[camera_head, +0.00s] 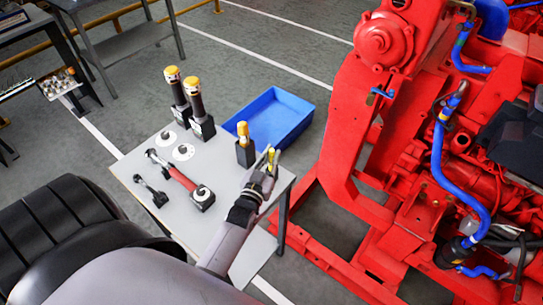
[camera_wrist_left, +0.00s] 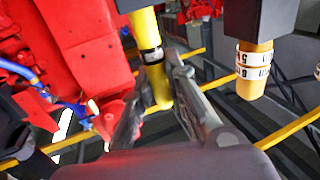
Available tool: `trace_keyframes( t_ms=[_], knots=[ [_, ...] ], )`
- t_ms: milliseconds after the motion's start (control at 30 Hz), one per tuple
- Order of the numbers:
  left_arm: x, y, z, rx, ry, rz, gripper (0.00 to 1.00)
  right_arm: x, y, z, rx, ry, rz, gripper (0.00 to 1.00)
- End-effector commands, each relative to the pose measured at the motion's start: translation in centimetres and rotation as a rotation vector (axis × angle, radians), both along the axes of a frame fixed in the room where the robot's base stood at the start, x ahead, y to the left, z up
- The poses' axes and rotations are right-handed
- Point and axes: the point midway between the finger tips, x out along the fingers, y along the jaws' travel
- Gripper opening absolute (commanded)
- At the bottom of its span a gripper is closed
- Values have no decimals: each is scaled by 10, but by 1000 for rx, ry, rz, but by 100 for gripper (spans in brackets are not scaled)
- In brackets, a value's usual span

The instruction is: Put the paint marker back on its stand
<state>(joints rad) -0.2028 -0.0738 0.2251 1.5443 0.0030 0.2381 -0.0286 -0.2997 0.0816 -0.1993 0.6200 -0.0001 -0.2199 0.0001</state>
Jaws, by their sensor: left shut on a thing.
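The paint marker (camera_head: 271,156) is yellow and held upright or nearly so in my left gripper (camera_head: 268,166), above the right end of the grey table. In the left wrist view the yellow marker (camera_wrist_left: 150,50) has a dark band with a white label, and the shut left gripper fingers (camera_wrist_left: 155,105) are around it. A small black upright block (camera_head: 245,154) with an orange-yellow top is just left of the gripper. It also shows in the left wrist view (camera_wrist_left: 262,18). I cannot tell whether this block is the marker's stand. My right gripper is not in view.
The grey table (camera_head: 225,165) carries two tall black tools with yellow caps (camera_head: 180,95), a red-handled tool (camera_head: 185,180) and a smaller dark tool (camera_head: 151,190). A blue bin (camera_head: 285,112) lies behind the black block. The red pumpset (camera_head: 350,145) stands close on the right.

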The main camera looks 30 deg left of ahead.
Motion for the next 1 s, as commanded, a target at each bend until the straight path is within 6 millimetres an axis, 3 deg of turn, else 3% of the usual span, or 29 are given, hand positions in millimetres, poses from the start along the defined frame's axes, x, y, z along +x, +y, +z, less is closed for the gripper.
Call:
trace_keyframes(
  t_ms=[1000],
  knots=[
    [0,0,-20,0,0,0,0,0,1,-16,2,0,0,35]
  ],
)
